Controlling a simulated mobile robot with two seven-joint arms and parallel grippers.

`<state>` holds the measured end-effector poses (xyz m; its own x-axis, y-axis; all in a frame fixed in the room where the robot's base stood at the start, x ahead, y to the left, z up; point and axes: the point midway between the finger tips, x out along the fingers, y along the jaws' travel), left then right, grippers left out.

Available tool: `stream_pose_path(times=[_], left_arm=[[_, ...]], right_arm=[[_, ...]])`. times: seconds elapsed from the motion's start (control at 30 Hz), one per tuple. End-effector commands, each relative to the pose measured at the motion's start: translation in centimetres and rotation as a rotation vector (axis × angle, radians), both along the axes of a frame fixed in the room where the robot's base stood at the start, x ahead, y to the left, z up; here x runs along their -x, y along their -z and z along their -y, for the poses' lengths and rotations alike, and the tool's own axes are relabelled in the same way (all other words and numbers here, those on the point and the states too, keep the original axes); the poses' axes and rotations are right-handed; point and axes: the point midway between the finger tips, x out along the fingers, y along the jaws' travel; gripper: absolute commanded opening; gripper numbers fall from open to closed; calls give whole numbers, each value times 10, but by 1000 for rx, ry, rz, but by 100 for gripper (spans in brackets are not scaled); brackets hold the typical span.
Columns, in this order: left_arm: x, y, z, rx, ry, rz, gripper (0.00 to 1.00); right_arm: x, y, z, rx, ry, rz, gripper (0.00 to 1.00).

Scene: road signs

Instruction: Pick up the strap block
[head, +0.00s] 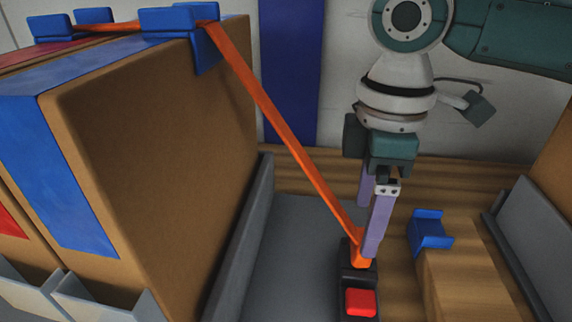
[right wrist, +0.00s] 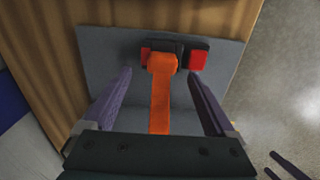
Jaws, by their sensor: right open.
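No part is labelled as the strap block; an orange strap (head: 285,115) runs down from the top of the large brown box to an orange end piece (head: 361,254). That end sits at a black buckle (head: 345,283) with a red button (head: 360,302). My right gripper (head: 369,228) points down over the orange end, open. In the right wrist view, the orange end (right wrist: 162,62) lies between and beyond its spread fingers (right wrist: 162,78). A small blue block (head: 430,232) rests on a wooden box to the right. Two purple fingers (right wrist: 281,166), seemingly my left gripper, show at the lower right; their opening is unclear.
Blue corner pieces (head: 180,20) sit under the strap on the large brown box (head: 160,130) at left. A grey tray (head: 300,230) with a raised rim lies below. The wooden box (head: 465,285) and a grey bracket (head: 530,240) stand close on the right.

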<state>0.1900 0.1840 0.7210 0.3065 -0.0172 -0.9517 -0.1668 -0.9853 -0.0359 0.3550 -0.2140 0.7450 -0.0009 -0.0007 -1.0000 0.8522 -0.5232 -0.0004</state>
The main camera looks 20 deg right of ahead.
Motion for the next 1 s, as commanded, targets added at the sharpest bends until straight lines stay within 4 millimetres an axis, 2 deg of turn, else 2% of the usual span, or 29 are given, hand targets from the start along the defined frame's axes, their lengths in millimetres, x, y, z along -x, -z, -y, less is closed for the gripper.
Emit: stream_pose_path(times=[0.3,0.57,1.0], left_arm=[[0,26,-1,-3,2,-1,100],[0,25,-1,-3,1,-1,100],[0,25,2,8,-5,-1,100]], right_arm=[[5,47,1,0,0,-1,90],[5,49,1,0,-1,2,90],[5,49,1,0,-1,1,42]])
